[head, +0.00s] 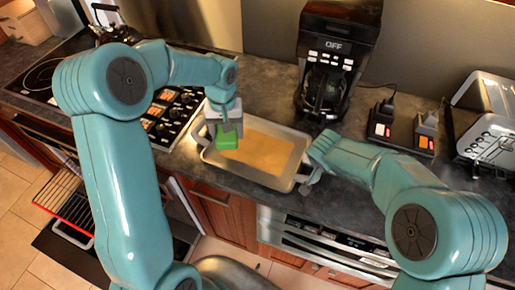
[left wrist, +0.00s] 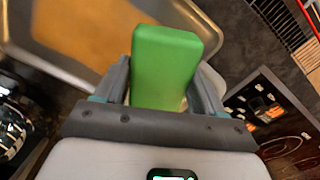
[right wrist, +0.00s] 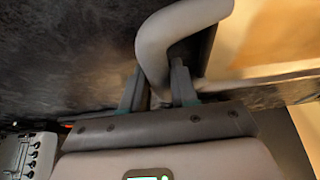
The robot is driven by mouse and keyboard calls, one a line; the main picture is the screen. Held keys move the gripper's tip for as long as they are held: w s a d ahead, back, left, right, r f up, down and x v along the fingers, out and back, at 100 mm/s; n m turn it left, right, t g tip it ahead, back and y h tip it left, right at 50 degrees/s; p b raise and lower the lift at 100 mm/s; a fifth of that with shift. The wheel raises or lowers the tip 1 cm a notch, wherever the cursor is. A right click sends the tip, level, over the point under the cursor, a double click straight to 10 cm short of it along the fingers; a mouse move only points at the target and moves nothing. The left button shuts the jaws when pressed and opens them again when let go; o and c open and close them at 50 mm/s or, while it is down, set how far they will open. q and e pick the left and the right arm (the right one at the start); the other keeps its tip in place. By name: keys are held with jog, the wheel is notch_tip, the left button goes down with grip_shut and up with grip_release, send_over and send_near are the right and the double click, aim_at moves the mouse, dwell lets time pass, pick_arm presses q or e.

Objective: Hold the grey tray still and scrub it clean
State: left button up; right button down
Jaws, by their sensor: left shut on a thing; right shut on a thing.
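The grey tray (head: 291,138) lies on the dark countertop, with a brown-orange stain (head: 262,152) over its inner floor. My left gripper (head: 226,128) is shut on a green sponge (head: 226,138) at the tray's left end. In the left wrist view the sponge (left wrist: 165,62) sits between the two fingers, with the stained tray (left wrist: 50,58) behind it. Whether the sponge touches the tray floor I cannot tell. My right gripper (right wrist: 160,90) is shut on the tray's curved handle (right wrist: 180,28) at its right end; in the head view my arm partly hides this grip.
A black coffee maker (head: 335,60) stands behind the tray. A toaster (head: 485,125) and a dark stand with small devices (head: 403,130) are at the right. A stove (head: 175,112) is at the left. An oven rack (head: 62,195) sticks out below, left.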

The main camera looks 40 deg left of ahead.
aim_at(267, 164)
pick_arm(q)
jog(key=shift+f, duration=2.6)
jog(key=shift+f, duration=0.6)
